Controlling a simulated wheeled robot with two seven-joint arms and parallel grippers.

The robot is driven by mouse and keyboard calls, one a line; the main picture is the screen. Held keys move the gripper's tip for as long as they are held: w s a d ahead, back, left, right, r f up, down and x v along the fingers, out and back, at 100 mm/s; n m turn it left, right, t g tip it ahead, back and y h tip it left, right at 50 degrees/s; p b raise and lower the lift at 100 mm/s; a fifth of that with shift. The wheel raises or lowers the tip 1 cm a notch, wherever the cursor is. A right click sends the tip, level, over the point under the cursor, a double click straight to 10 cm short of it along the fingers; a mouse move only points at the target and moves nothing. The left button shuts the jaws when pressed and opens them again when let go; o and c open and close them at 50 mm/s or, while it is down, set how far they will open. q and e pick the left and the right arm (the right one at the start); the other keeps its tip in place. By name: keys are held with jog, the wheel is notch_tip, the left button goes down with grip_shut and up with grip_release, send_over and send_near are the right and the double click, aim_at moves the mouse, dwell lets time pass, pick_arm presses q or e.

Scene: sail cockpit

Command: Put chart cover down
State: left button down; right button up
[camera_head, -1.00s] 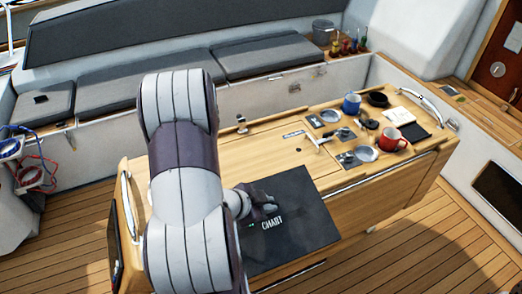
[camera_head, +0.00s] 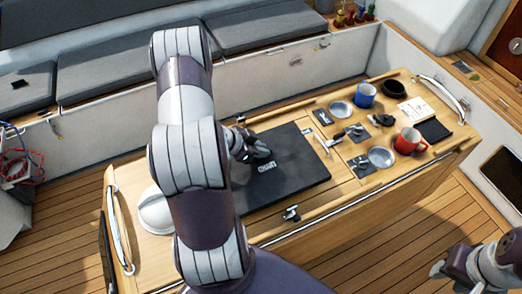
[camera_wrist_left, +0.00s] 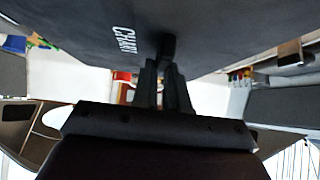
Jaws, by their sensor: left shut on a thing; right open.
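The chart cover (camera_head: 300,172) is a flat dark panel with a white CHART label. In the head view it lies roughly level over the left part of the wooden table; I cannot tell whether it rests fully on it. My left gripper (camera_head: 258,152) is above the cover, shut on its small black handle. In the left wrist view the fingers (camera_wrist_left: 165,80) close on that handle, and the dark cover (camera_wrist_left: 220,25) fills the upper part. My left arm hides the cover's left side. My right gripper (camera_head: 450,268) is open at the lower right, away from the table.
The wooden table (camera_head: 345,195) carries a red mug (camera_head: 408,141), a blue mug (camera_head: 365,95), metal dishes and a notepad on its right half. A metal latch (camera_head: 290,213) is at the front edge. A white dome (camera_head: 154,212) stands left of the cover.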

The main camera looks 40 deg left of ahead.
pick_arm(q)
jog(key=w+a+f, duration=0.2)
jog(key=w, duration=0.1)
notch_tip(320, 180, down, 4)
jog(key=shift+a+r+p, duration=0.1)
jog(key=shift+p, duration=0.75)
jog(key=shift+s, duration=0.15)
jog(key=c, duration=1.4)
grip_release()
jog(key=shift+o, duration=1.3)
jog(key=shift+f, duration=0.2)
pick_arm(e)
jog(key=shift+w+a+r, duration=0.2)
jog(key=shift+r, duration=0.3)
jog(key=shift+w+a+r, duration=0.15)
jog(key=shift+w+r, duration=0.05)
jog(key=shift+r, duration=0.25)
pick_arm(q)
jog(key=shift+r, duration=0.1)
